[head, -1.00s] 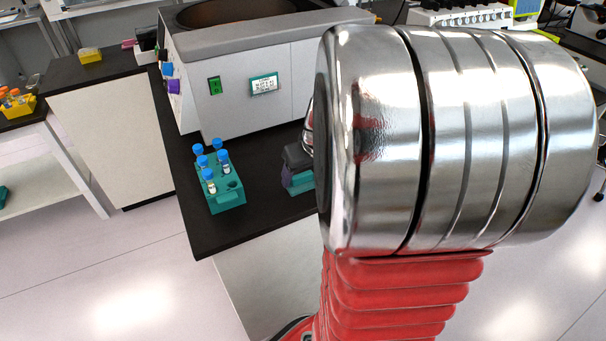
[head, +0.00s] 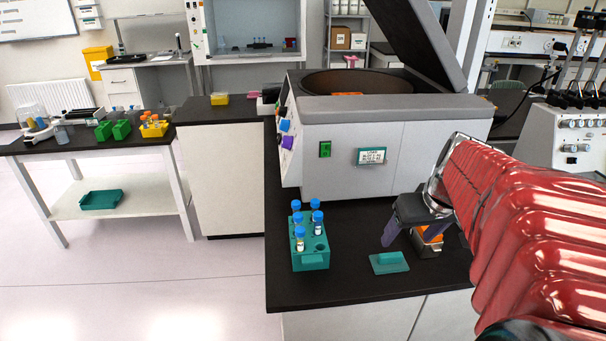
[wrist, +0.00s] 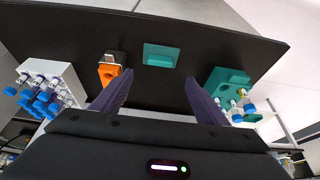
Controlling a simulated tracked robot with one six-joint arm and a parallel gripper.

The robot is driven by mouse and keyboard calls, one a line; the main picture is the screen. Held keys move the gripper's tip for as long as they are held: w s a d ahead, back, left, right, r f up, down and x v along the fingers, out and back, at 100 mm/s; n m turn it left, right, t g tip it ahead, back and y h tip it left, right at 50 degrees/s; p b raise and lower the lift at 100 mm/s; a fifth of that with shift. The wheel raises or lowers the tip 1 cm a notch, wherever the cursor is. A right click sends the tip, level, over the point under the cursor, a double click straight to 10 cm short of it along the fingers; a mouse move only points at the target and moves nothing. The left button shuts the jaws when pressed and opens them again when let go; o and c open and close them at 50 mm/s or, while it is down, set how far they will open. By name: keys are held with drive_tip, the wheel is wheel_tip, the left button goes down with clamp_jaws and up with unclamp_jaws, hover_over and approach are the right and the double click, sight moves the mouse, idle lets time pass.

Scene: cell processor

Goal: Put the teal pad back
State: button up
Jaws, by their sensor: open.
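My gripper (head: 411,236) is open and empty, with dark purple fingers pointing down above the bench beside the pad. In the wrist view its two fingers (wrist: 158,78) are spread wide, with only black bench between them.
A teal rack (head: 311,260) with blue-capped tubes stands left of the pad. An orange-and-metal item (wrist: 109,72) is close by the gripper's left finger in the wrist view. A white rack of tubes (wrist: 68,78) is farther left. The open-lidded centrifuge (head: 350,150) stands behind.

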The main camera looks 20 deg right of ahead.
drive_tip(key=shift+a, duration=0.1)
idle(0.5)
drive_tip(key=s+a+n, duration=0.1)
drive_tip(key=s+a, duration=0.1)
drive_tip(key=a, duration=1.1)
drive_tip(key=s+a+n+t+y, duration=0.1)
drive_tip(key=s+a+n, duration=0.1)
drive_tip(key=a, duration=1)
drive_tip(key=shift+s+a, duration=0.4)
drive_tip(key=shift+s, duration=0.1)
drive_tip(key=shift+r, duration=0.1)
